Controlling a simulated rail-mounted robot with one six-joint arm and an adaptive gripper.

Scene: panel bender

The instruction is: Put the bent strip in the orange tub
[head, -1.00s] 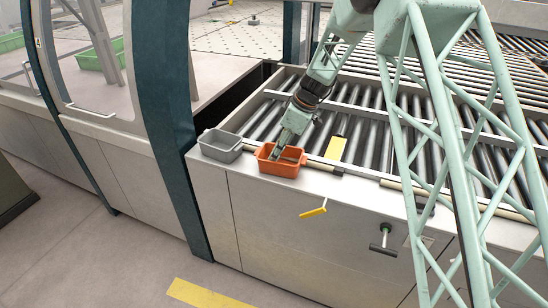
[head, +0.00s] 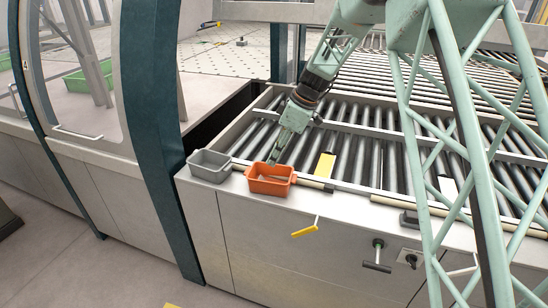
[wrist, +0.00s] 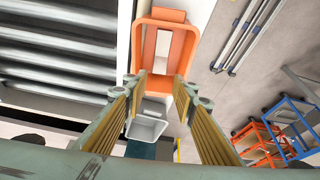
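The orange tub (head: 270,188) stands on the front ledge of the roller table, and in the wrist view (wrist: 143,45) it lies just beyond my fingertips. A pale, thin piece (head: 268,178) shows inside it, probably the bent strip; its shape is too small to make out surely. My gripper (head: 272,160) is at the tub's back rim, pointing down and tilted. In the wrist view my gripper (wrist: 160,84) has its two tan-padded fingers spread apart, with nothing between them.
A grey tub (head: 209,172) stands just left of the orange one. A yellow plate (head: 324,166) lies on the rollers to the right. A yellow handle (head: 305,230) sticks out of the front panel. A dark green post (head: 155,130) rises at left.

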